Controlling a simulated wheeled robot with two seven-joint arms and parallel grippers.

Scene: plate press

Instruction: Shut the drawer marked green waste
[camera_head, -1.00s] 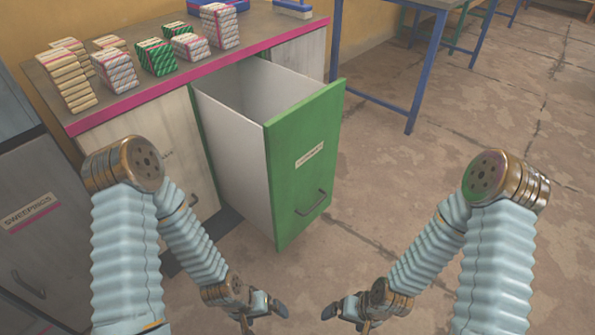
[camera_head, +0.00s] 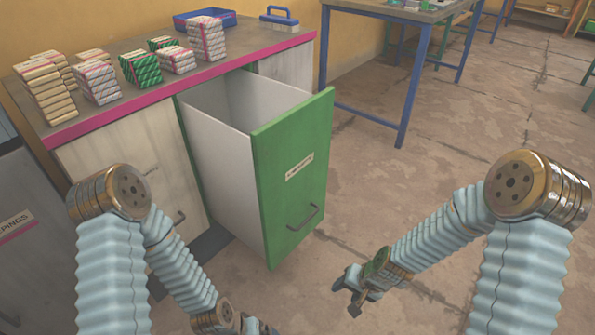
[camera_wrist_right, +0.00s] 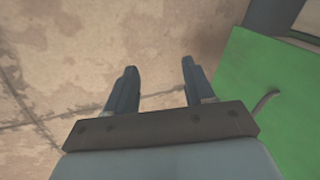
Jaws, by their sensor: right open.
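The green-fronted drawer (camera_head: 290,185) stands pulled far out of the counter, with grey-white inner walls and a label (camera_head: 299,167) too small to read. Its dark handle (camera_head: 303,217) is on the lower front. My right gripper (camera_head: 345,292) is open and empty, in front of the drawer and to the right of its face, apart from it. In the right wrist view the two fingers (camera_wrist_right: 158,78) are spread over bare floor, and the green front (camera_wrist_right: 265,100) with part of its handle is at the right. My left gripper (camera_head: 262,328) is mostly cut off at the bottom edge.
The counter (camera_head: 120,112) carries stacks of wrapped bundles (camera_head: 98,82), a blue tray (camera_head: 205,18) and a blue-handled item (camera_head: 279,18). A closed drawer (camera_head: 40,235) is at the left. A blue-legged table (camera_head: 403,100) stands behind. The floor at the right is clear.

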